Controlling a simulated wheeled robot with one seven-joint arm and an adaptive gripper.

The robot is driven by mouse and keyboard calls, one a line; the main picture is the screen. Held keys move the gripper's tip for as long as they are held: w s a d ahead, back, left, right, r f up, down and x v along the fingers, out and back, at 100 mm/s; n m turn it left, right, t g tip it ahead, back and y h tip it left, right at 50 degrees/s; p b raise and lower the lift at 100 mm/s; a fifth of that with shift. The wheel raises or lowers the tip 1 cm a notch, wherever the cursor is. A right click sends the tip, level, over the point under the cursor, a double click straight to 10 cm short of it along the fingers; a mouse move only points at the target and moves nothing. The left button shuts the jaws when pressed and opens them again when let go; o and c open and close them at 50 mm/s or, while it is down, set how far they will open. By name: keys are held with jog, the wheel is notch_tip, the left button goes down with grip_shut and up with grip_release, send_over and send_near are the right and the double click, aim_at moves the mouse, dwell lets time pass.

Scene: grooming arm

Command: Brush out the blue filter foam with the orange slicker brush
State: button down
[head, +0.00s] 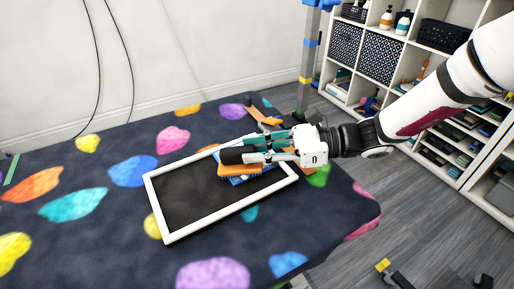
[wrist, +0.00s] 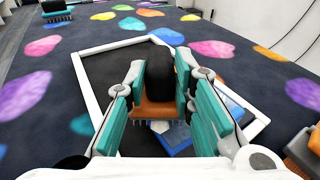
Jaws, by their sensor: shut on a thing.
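My gripper (head: 262,150) is over the white-framed dark tray and shut on the orange slicker brush (head: 228,170). In the wrist view the brush's black handle (wrist: 160,75) stands between the teal finger pads, with the orange head (wrist: 158,109) and its pins below, facing down. The blue filter foam (head: 262,176) lies in the tray, partly under the brush and fingers. In the wrist view the blue foam (wrist: 178,138) shows below and right of the brush head. I cannot tell whether the pins touch it.
The white-framed tray (head: 160,205) lies on a dark table cover with bright patches. An orange item (head: 262,116) lies behind the tray, near a post (head: 306,70). Another brush (wrist: 43,46) shows at upper left in the wrist view. Shelves (head: 440,100) stand at right. The tray's left part is clear.

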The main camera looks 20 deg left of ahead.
jog(key=shift+f, duration=0.5)
jog(key=shift+f, duration=0.35)
jog(key=shift+s+f, duration=0.1)
jog(key=w, duration=0.2)
jog(key=w+a, duration=0.1)
jog(key=w, duration=0.2)
jog(key=w+a, duration=0.1)
jog(key=w, duration=0.1)
jog(key=shift+w+a, duration=0.2)
jog(key=shift+w, duration=0.1)
jog(key=shift+p, duration=0.3)
jog(key=shift+w+r+p, duration=0.1)
jog(key=shift+r+p, duration=0.45)
jog(key=shift+r, duration=0.15)
jog(key=r+p, duration=0.1)
jog(key=r, duration=0.1)
jog(key=r+p, duration=0.4)
jog(key=r, duration=0.1)
jog(key=shift+s+a, duration=0.15)
jog(key=shift+s, duration=0.1)
